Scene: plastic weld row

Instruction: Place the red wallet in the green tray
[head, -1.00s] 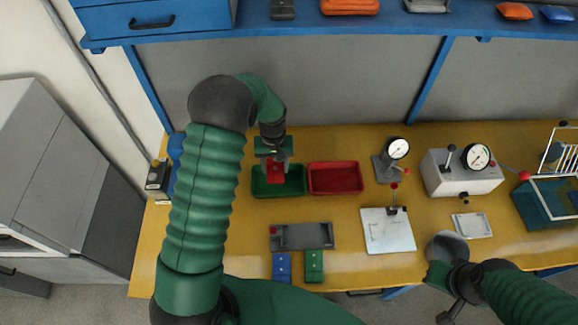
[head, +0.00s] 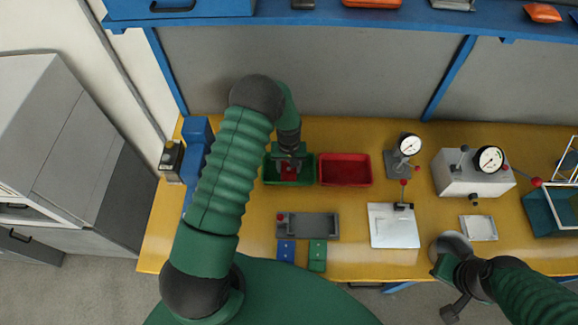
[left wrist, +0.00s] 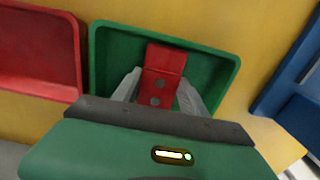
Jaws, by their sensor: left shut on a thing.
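The red wallet (left wrist: 161,75) is between the fingers of my left gripper (left wrist: 160,90), which is shut on it. In the head view the wallet (head: 288,173) shows as a small red patch under my left gripper (head: 289,165). The gripper and wallet are over the green tray (head: 307,170), inside its outline. The tray (left wrist: 107,38) also shows around the wallet in the left wrist view. I cannot tell whether the wallet touches the tray floor. My right gripper (head: 447,280) is at the lower right, at the table's front edge, away from the trays; its fingers are unclear.
A red tray (head: 345,170) stands right beside the green tray. A grey fixture (head: 315,226) and blue and green wallets (head: 286,250) lie in front. Dial gauges (head: 409,146) stand to the right. A blue machine (head: 197,135) stands at the left, under a blue shelf (head: 330,15).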

